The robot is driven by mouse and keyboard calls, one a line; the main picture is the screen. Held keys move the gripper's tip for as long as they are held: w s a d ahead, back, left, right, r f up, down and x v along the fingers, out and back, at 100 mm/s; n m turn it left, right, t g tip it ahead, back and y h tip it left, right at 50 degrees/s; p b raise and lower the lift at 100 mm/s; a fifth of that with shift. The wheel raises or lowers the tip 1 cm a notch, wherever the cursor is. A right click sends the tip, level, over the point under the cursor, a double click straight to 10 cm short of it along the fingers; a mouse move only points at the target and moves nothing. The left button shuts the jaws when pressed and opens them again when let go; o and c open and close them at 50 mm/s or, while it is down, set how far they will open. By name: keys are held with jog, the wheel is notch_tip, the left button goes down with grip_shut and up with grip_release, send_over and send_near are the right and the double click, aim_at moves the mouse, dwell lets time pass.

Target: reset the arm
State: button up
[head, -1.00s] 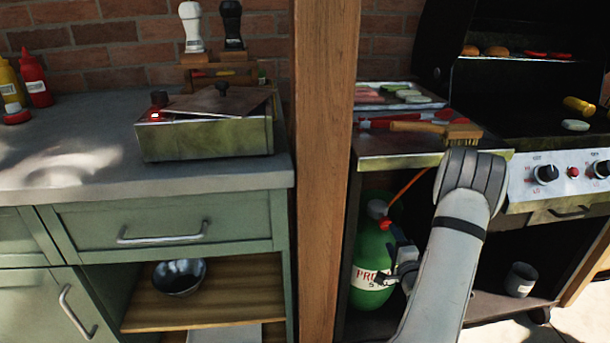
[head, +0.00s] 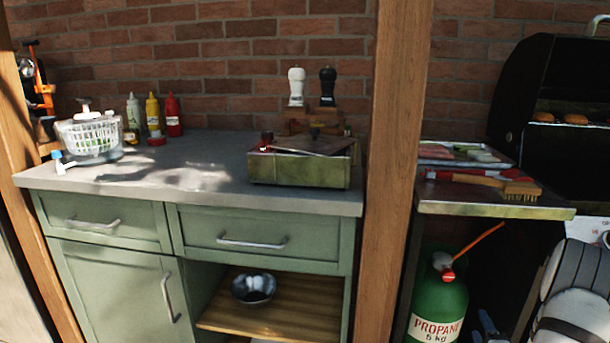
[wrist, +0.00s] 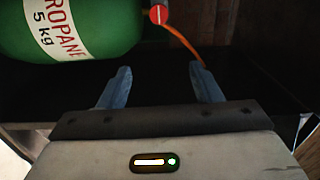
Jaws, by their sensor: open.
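My arm shows at the lower right of the head view, in front of the grill cart. My gripper (wrist: 160,88) shows in the wrist view with its two blue-grey fingers spread wide apart and nothing between them. It is in the dark space under the grill's side shelf. The green propane tank (wrist: 85,28) lies just beyond the left finger in the wrist view, apart from it as far as I can tell. The tank (head: 438,298) also stands below the side shelf in the head view. In the head view the fingers are mostly hidden at the bottom edge.
An orange hose (wrist: 182,42) runs from the tank's valve close to the right finger. The side shelf (head: 480,207) overhead holds a brush (head: 518,190) and a food tray (head: 463,155). A wooden post (head: 395,170) stands left of the tank, beside the green cabinet (head: 115,285).

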jog(key=w+a+r+n+g+p, duration=0.1)
jog(key=a+r+n+g+p, duration=0.15)
jog(key=a+r+p, duration=0.4)
jog(key=w+a+r+n+g+y+p, duration=0.15)
jog(key=r+n+p, duration=0.25)
jog(key=r, duration=0.6)
jog(key=a+r+n+g+p, duration=0.3)
jog(key=a+r+p, duration=0.2)
jog(key=r, duration=0.3)
jog(key=s+a+r+n+g+y+p, duration=0.3)
jog(key=s+a+r+n+g+p, duration=0.4)
jog(key=s+a+r, duration=1.4)
jog(key=s+r+n+p, duration=0.1)
jog(key=n+p, duration=0.3)
jog(key=p, duration=0.4)
jog(key=shift+s+a+r+g, duration=0.15)
jog(key=shift+s+g, duration=0.15)
jog(key=shift+g, duration=0.1)
